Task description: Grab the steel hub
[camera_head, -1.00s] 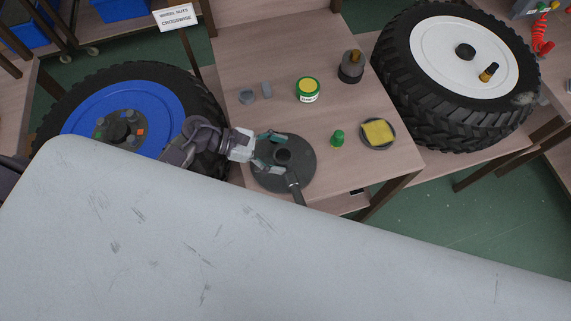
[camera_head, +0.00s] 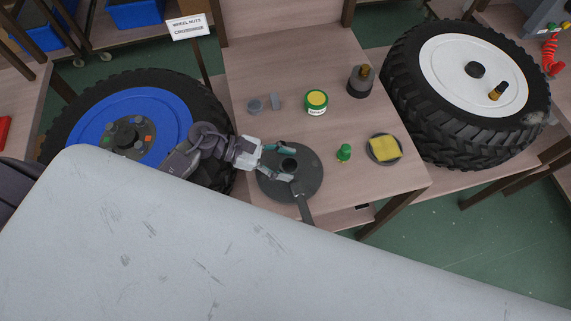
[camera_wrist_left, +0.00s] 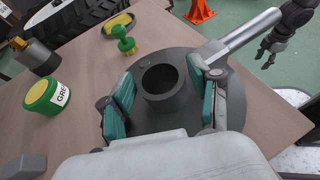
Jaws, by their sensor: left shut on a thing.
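The steel hub is a dark grey disc (camera_head: 308,182) with a raised round collar in its middle, lying flat on the wooden table. My left gripper (camera_head: 288,163) reaches in from the left over the disc and is shut on the hub's collar, one teal-padded finger on each side. In the left wrist view the collar's open bore (camera_wrist_left: 163,82) shows between the two fingers (camera_wrist_left: 163,95). My right gripper (camera_wrist_left: 280,42) shows small and dark at the top right of that view, away from the hub; its finger opening is unclear.
A grey bar (camera_head: 305,208) extends from the disc toward the table front. Large wheels flank the table.

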